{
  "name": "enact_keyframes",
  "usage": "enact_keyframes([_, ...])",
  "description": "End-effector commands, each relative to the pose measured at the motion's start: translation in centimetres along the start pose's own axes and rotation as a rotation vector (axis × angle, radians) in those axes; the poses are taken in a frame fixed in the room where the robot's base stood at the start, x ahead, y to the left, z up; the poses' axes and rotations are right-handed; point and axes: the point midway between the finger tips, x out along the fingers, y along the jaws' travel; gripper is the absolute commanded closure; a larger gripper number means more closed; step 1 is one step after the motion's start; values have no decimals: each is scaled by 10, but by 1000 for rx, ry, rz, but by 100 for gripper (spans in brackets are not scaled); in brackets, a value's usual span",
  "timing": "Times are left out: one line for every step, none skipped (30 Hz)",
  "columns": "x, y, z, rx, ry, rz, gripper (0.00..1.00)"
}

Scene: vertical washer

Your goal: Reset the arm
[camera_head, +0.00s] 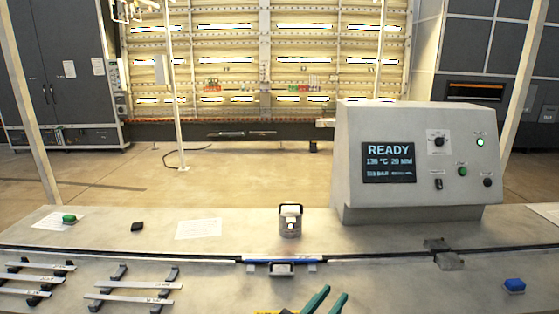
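My arm and my gripper are not clearly visible anywhere in the head view, so its pose and finger state cannot be seen. A small grey canister-like object (290,226) with a black-framed top stands upright on the bench (380,245) in the middle. Two teal handles (316,299) and a yellow piece (275,311) are cut off by the bottom edge; what they belong to is hard to tell.
A control console (410,130) with a READY screen (389,162) stands on the bench's right. Metal strips on dark supports (128,299) lie front left. A green button (69,218) and a blue button (514,285) sit at the sides. A tall lit rack (262,60) stands behind open floor.

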Motion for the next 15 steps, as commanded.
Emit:
enact_keyframes([-3,3,11,-45,17,-33,72])
enact_keyframes([-6,3,16,-67,27,-55,72])
enact_keyframes([-9,3,24,-95,38,-84,72])
enact_keyframes([-12,3,30,-115,46,-107,72])
enact_keyframes([-15,3,35,-135,54,-129,72])
enact_keyframes([-20,4,44,-160,62,-158,72])
enact_keyframes([-24,5,50,-177,66,-180,72])
enact_keyframes([-28,6,57,-195,72,-202,72])
enact_keyframes([-34,6,66,-218,76,-233,72])
enact_keyframes([-39,8,74,-232,77,-255,72])
enact_keyframes([-44,9,81,-247,79,-277,72])
enact_keyframes([-52,11,90,-265,81,-306,72])
enact_keyframes([-58,13,97,-277,81,-327,72])
enact_keyframes([-64,15,105,-288,80,-348,72])
enact_keyframes([-72,18,115,-303,77,-376,72])
